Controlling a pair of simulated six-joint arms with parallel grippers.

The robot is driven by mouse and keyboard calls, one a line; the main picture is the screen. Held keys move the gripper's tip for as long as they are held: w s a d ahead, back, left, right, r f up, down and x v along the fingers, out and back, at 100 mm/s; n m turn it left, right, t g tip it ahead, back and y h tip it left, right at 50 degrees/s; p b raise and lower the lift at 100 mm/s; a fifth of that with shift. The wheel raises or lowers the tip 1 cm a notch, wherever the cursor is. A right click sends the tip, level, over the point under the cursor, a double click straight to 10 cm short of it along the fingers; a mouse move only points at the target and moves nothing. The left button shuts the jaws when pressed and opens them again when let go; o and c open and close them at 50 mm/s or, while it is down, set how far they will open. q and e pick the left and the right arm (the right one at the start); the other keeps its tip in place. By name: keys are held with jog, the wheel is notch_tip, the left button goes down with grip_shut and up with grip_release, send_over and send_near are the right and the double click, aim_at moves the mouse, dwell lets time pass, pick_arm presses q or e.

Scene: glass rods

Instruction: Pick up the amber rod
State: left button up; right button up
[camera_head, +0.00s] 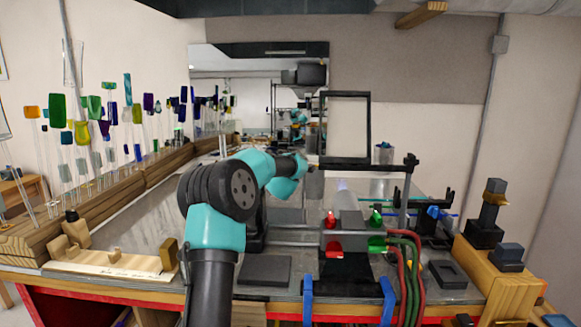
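Many clear glass rods with coloured tabs stand in a long wooden rack (160,165) at the left. An orange-amber tab (32,112) tops a rod at the rack's near left end. I cannot tell for sure that this is the amber rod, as a yellow tab (81,133) stands close by. One teal and dark grey arm of mine rises from the lower middle-left and bends away over the bench. Its wrist is well to the right of the orange tab. Its gripper fingers cannot be made out behind the arm. No second arm or gripper shows.
A pale wooden holder with notches (110,262) lies at the bench's front left. A burner stand with red and green knobs and hoses (405,270) and a black upright frame (345,128) stand right of the arm. A wooden block with dark fittings (500,270) is far right.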

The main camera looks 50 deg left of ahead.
pick_arm(q)
jog(key=shift+c, duration=0.3)
jog(key=c, duration=0.8)
jog(key=shift+r, duration=0.1)
jog(key=shift+c, duration=0.2)
notch_tip(320, 180, up, 28)
dwell(0.7)
dwell(0.3)
